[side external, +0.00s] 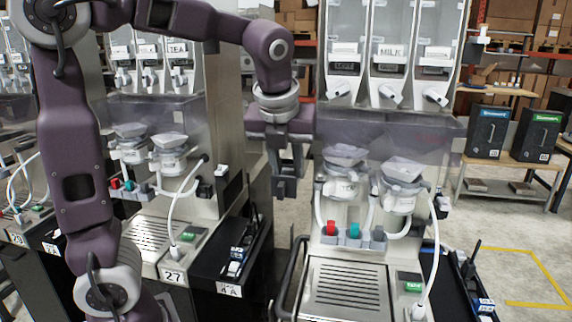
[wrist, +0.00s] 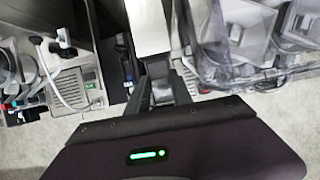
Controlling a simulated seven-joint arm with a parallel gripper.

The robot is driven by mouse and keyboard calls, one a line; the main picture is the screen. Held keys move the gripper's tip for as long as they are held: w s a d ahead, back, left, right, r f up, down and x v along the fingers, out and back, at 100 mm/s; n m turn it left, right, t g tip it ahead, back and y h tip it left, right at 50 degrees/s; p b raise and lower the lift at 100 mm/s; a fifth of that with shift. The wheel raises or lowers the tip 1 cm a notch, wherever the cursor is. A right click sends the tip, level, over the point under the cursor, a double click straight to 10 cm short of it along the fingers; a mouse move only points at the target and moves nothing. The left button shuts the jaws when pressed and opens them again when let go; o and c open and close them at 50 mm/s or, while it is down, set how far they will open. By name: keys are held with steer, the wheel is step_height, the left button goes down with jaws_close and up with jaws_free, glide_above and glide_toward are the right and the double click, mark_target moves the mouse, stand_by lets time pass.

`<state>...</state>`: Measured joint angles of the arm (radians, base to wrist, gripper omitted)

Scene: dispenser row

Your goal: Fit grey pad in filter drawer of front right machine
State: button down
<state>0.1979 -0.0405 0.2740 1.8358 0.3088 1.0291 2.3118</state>
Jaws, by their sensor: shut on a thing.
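My gripper (side external: 288,186) hangs fingers down in the gap between the two nearer machines in the side view. It is shut on the grey pad, which is mostly hidden by the fingers. The fingers also show in the wrist view (wrist: 165,88), but the pad is hard to make out there. The front right machine (side external: 347,290) stands right of my gripper, with clear hoppers, two white mixing bowls and a slotted drip grille. My gripper is apart from it, left of its bowls. I cannot make out its filter drawer.
Machine 27 (side external: 172,272) stands left, with a white hose and a black side tray (side external: 232,285). Red, teal and grey caps (side external: 354,231) sit above the right machine's grille. A white hose (side external: 434,250) hangs at its right. A bench with two black boxes (side external: 511,135) stands behind.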

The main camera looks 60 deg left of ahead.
steer(key=shift+s+d+f, duration=0.2)
steer(key=shift+f, duration=0.35)
steer(key=shift+s+d+f, duration=0.2)
steer(key=shift+f, duration=0.35)
steer(key=c, duration=1.5)
jaws_free()
steer(key=shift+g, duration=0.3)
steer(key=shift+o, duration=0.2)
steer(key=shift+r, duration=0.1)
steer(key=shift+v, duration=1.6)
